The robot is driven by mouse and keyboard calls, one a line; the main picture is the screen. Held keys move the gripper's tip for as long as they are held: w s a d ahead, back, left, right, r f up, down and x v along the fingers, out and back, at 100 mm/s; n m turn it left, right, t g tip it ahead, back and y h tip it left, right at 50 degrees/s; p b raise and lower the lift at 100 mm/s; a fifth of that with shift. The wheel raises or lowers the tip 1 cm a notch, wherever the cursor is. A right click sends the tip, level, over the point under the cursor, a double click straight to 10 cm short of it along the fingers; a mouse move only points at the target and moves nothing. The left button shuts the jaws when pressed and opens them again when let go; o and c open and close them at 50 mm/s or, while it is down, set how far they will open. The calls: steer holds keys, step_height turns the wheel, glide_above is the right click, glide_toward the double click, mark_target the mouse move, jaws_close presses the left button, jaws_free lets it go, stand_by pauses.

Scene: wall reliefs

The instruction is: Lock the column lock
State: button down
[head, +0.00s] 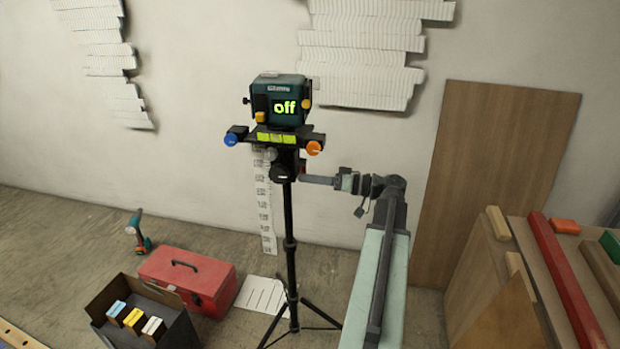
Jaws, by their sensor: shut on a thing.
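A black tripod (290,245) stands upright and carries a teal device (279,98) whose display reads "off". Below the device is a black crossbar with a blue knob (231,138) at its left end and an orange knob (314,148) at its right end. Under it, a grey knob (270,155) and a dark round knob (283,173) sit on the column. My gripper (304,180) reaches in from the right and its tips are at the column's right side, shut on a small part there, seemingly the column lock. The tips hide most of that part.
A red toolbox (190,277), an open black box (140,315) with small cartons and a drill (138,232) are on the floor at left. A wooden board (495,170) leans on the wall at right, behind stacked planks (560,270). The tripod legs spread over the floor.

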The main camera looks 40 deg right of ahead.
steer(key=shift+d, duration=0.1)
steer(key=c, duration=1.3)
jaws_free()
steer(key=v, duration=0.7)
steer(key=shift+s+d, duration=0.2)
steer(key=shift+s, duration=0.15)
